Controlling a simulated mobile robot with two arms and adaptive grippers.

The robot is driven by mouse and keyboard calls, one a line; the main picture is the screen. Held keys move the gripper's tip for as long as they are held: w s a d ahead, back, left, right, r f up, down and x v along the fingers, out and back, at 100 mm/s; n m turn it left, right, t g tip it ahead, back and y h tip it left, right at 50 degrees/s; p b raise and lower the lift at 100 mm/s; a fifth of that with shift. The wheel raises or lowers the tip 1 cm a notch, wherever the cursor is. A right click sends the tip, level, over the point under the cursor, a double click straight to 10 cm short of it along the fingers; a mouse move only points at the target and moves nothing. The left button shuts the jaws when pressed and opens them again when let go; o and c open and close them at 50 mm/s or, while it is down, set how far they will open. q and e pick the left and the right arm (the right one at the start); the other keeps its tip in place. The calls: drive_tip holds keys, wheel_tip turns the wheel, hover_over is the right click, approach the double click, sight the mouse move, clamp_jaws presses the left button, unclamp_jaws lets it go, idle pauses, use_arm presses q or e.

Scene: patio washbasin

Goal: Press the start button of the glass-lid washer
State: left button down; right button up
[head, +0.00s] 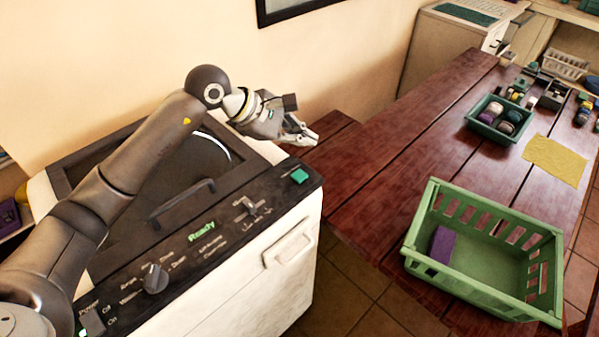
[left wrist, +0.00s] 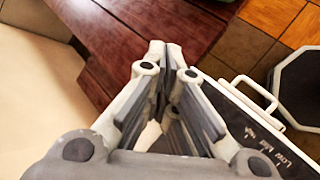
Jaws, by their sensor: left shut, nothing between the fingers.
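The washer (head: 290,275) is white, with a dark control panel along its front top and a glass lid (head: 185,165) that is down. The panel display (head: 201,232) reads "Ready". My left gripper (head: 309,137) is shut and empty, above and beyond the green button, apart from it. My left arm crosses over the lid and hides part of it. In the left wrist view the shut fingers (left wrist: 168,52) point at the wooden table; the green button does not show there. My right gripper is out of view.
The panel also carries a round knob (head: 155,278), a slider (head: 247,207) and a power switch (head: 92,320). A wooden table (head: 385,150) to the right bears a green basket (head: 480,292), a teal bin (head: 489,135) and a yellow cloth (head: 556,160). The wall stands behind the washer.

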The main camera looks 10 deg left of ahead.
use_arm(q)
drive_tip(key=b, duration=0.2)
hover_over(301, 178)
wheel_tip(301, 178, down, 6)
drive_tip(key=shift+r, duration=0.1)
wheel_tip(301, 178, down, 3)
drive_tip(key=b, duration=0.2)
drive_tip(key=shift+f+b, duration=0.2)
drive_tip(key=shift+b, duration=0.15)
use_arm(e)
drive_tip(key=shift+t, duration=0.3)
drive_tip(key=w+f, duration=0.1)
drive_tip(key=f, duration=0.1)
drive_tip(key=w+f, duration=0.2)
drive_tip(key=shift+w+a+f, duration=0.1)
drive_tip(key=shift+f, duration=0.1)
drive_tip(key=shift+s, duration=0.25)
use_arm(q)
drive_tip(key=shift+f, duration=0.1)
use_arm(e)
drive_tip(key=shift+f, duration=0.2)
use_arm(q)
drive_tip(key=shift+f+b, duration=0.3)
drive_tip(key=shift+b, duration=0.35)
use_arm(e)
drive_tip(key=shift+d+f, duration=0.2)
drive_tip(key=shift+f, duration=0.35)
